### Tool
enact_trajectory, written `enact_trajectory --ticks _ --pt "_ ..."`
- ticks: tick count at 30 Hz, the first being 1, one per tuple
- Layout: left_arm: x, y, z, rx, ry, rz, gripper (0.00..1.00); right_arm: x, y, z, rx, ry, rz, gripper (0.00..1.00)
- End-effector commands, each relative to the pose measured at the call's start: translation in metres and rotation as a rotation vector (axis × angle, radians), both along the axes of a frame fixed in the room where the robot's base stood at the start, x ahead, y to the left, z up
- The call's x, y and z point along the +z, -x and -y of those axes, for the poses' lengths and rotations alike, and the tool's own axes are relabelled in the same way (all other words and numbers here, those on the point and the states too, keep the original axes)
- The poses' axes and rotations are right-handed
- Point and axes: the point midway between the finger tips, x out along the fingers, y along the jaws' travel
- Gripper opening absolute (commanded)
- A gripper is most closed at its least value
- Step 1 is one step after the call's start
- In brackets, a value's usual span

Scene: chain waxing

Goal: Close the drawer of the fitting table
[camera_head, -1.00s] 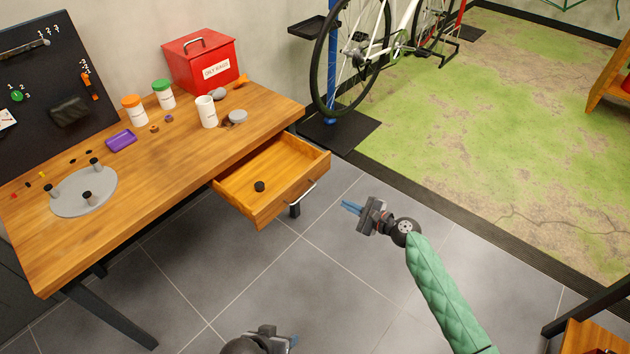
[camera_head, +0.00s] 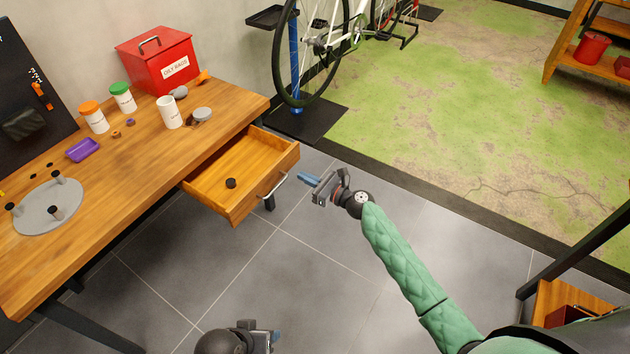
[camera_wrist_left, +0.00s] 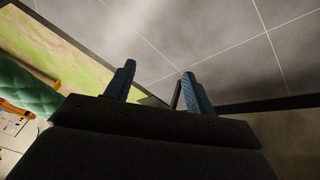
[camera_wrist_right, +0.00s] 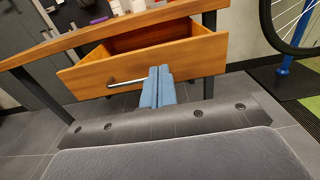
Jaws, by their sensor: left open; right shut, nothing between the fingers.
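The wooden drawer (camera_head: 212,180) of the fitting table (camera_head: 130,166) stands pulled out, with a small black round object (camera_head: 231,183) inside. Its metal handle (camera_head: 274,187) is on the front panel. My right gripper (camera_head: 306,178) is shut and empty, a little to the right of the drawer front in the head view. In the right wrist view, its blue fingertips (camera_wrist_right: 158,72) overlap the right end of the handle (camera_wrist_right: 125,83); I cannot tell if they touch. My left gripper (camera_wrist_left: 156,80) is open and empty over the floor, low in the head view, away from the drawer.
On the table stand a red oily-rags box (camera_head: 157,60), white jars, a white cup (camera_head: 170,112), a purple tray (camera_head: 83,150) and a grey disc (camera_head: 35,212). A bicycle on a stand (camera_head: 296,70) is behind. The floor before the drawer is clear.

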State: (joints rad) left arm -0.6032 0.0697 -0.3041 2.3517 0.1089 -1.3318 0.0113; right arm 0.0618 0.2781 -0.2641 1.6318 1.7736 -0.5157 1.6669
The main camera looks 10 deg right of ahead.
Motion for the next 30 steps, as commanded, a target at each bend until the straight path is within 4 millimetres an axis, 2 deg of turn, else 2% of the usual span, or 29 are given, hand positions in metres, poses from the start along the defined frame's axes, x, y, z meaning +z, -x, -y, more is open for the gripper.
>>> enact_trajectory --ticks 7,13,19,30 --pt "0.008 0.002 -0.009 0.006 -0.023 -0.021 0.54 0.002 -0.031 -0.032 0.001 0.0 0.001 0.0" --pt "0.012 0.005 -0.017 0.008 -0.04 -0.041 0.54 0.001 -0.049 -0.049 0.0 0.001 0.001 0.0" --pt "0.015 0.006 -0.019 0.01 -0.046 -0.044 0.54 0.0 -0.056 -0.057 0.0 0.001 0.0 0.0" --pt "0.017 0.005 -0.018 0.011 -0.042 -0.041 0.54 0.0 -0.057 -0.057 0.001 0.001 0.001 0.0"
